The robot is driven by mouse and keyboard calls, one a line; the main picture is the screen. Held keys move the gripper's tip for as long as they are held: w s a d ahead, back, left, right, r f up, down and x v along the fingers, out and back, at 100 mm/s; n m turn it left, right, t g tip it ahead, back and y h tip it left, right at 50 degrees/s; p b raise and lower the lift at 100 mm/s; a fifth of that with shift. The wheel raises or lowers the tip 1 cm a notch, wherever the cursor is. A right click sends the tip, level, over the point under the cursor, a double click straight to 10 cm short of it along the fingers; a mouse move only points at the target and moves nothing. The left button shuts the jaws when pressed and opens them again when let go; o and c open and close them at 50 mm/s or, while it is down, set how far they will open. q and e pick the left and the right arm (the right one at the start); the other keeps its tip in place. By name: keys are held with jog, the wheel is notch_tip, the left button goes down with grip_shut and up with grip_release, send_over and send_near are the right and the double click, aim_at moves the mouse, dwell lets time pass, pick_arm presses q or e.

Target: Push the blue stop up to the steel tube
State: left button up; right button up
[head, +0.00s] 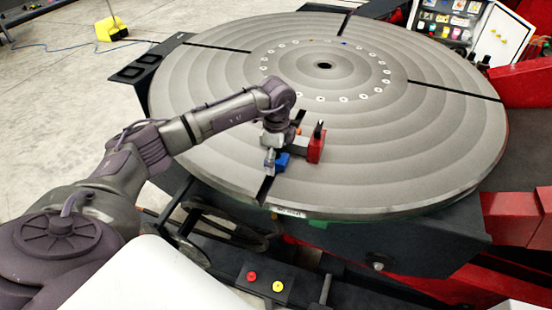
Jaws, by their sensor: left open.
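The blue stop (283,164) sits on the round steel turntable, near its front edge beside a dark radial slot. My left gripper (275,146) is open and directly above and behind the blue stop. I cannot tell if it touches the stop. A small grey piece (300,147) lies between the gripper and a red block; it may be the steel tube, but it is partly hidden and too small to be sure. The red block (316,145) with a dark upright part stands just right of it. My right gripper is not in view.
The turntable (430,140) is wide and clear to the right and behind, with dark slots and a ring of holes around its centre hole. A button box (264,283) with red and yellow buttons stands below its front edge. Red machine frame parts (520,87) are at right.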

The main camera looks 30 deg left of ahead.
pick_arm(q)
jog(key=shift+w+r+p, duration=0.15)
jog(key=shift+r+p, duration=2.35)
jog(key=shift+r, duration=0.95)
jog(key=shift+f, duration=0.15)
